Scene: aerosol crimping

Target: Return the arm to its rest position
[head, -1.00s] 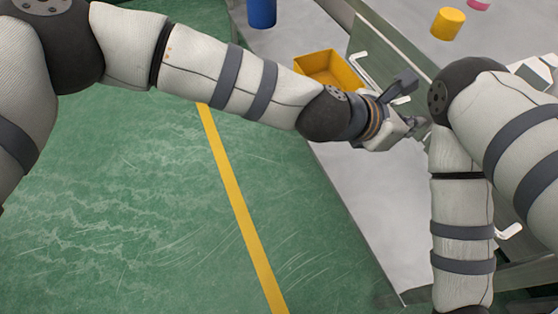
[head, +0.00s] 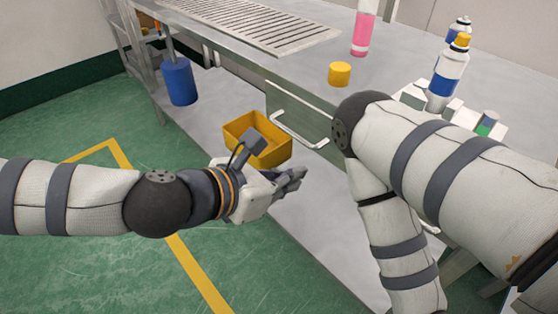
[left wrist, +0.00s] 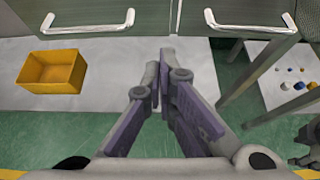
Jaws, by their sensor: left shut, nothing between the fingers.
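My left arm comes in from the left in the head view, held out in front of the bench. Its gripper (head: 291,180) is shut and empty, above the grey lower shelf and just right of the yellow bin. In the left wrist view the left gripper's fingers (left wrist: 165,75) meet at their tips with nothing between them. My right arm fills the right side of the head view, bent downward at the elbow. Its gripper is out of the head view.
A yellow bin (head: 232,130) sits on the lower shelf, near a drawer handle (head: 283,135). A blue cylinder (head: 179,82) stands behind. The bench top (head: 300,62) holds a yellow cap (head: 340,74), a pink bottle (head: 364,30) and cans (head: 447,75). Green floor lies open at left.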

